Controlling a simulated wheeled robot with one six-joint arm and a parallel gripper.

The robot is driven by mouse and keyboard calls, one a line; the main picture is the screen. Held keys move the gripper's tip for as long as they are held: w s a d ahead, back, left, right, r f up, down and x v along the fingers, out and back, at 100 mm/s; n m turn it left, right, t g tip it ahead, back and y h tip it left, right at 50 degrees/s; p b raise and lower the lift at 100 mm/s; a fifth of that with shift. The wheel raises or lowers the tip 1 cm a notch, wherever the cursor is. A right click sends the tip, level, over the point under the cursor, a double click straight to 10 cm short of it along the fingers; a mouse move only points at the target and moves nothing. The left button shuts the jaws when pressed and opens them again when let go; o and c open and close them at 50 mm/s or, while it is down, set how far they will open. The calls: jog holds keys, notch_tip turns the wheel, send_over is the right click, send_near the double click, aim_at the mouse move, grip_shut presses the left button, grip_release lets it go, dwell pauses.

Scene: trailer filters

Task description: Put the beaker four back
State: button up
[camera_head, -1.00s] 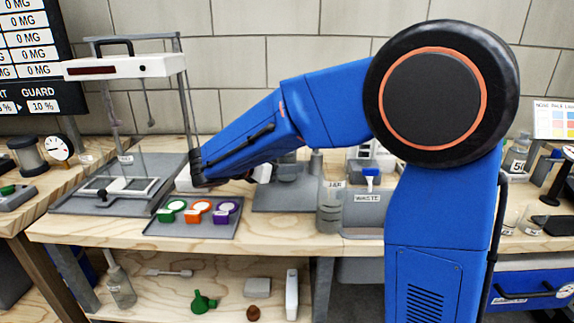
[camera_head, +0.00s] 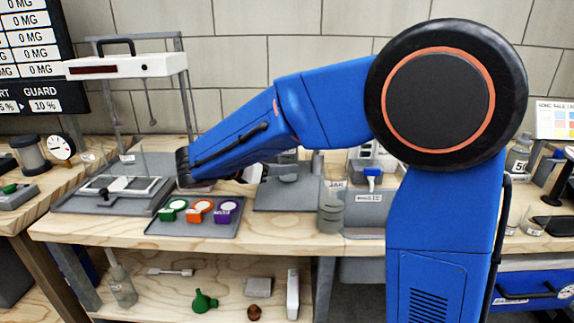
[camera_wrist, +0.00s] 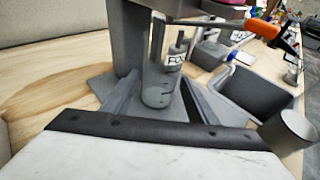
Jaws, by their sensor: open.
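A clear beaker with a white label starting "FOU" (camera_wrist: 158,90) stands upright in the wrist view, on a grey base plate (camera_wrist: 232,108) beside a thick grey post (camera_wrist: 126,38). My gripper (camera_wrist: 160,79) is open, with one dark finger on each side of the beaker. I cannot tell whether either finger touches the glass. In the head view my gripper (camera_head: 250,173) is mostly hidden behind my blue arm, and the beaker cannot be made out there.
A grey WASTE bin (camera_head: 368,222) and a JAR (camera_head: 331,208) stand right of the gripper. A tray (camera_head: 185,229) with green, orange and purple items lies in front. A balance frame (camera_head: 188,100) stands to the left.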

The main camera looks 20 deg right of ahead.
jog(key=v, duration=0.8)
jog(key=shift+s+a+r, duration=0.1)
jog(key=shift+a, duration=0.15)
